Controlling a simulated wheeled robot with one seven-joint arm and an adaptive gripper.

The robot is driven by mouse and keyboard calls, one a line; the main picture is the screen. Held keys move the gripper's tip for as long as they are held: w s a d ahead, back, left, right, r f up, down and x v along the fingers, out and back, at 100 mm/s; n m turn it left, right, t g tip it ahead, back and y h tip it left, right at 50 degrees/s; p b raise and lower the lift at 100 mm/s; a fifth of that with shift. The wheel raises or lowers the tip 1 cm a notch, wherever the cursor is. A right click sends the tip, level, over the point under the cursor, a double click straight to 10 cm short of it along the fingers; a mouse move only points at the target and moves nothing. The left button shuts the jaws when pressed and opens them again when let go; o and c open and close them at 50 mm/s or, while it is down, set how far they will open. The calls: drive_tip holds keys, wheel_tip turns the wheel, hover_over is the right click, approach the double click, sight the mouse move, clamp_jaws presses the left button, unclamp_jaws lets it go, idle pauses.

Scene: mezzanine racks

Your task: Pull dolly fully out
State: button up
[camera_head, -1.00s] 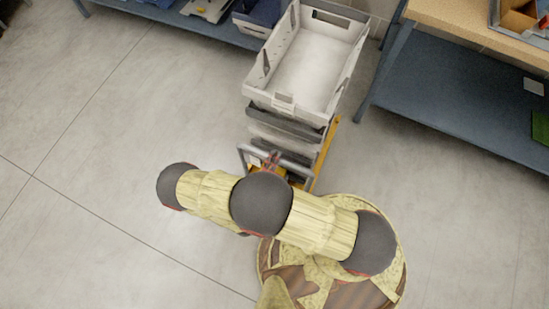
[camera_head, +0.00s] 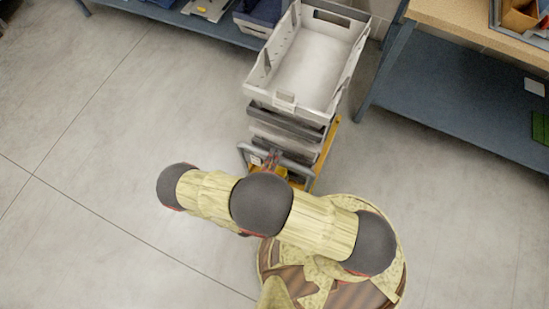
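The dolly (camera_head: 327,155) has a yellow-orange base and a grey bar handle (camera_head: 243,158) at its near end. It carries a stack of grey crates, with an empty light-grey crate (camera_head: 312,70) on top. The dolly stands in the gap between two shelving units, its near end out on open floor. My gripper (camera_head: 271,160) is at the handle, its red and dark fingertips just showing over the bar. My arm hides the rest of it, so I cannot see whether the fingers are closed around the bar.
A blue shelf with bins (camera_head: 257,17) stands at the upper left. A wooden-topped bench (camera_head: 455,18) with a blue lower shelf (camera_head: 440,90) stands close on the dolly's right. The grey floor (camera_head: 90,140) at left and at lower right (camera_head: 470,240) is clear.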

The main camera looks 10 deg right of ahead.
drive_tip(key=v, duration=0.7)
drive_tip(key=shift+s, duration=0.25)
drive_tip(key=shift+a+f, duration=0.1)
drive_tip(key=shift+a, duration=0.05)
idle(0.4)
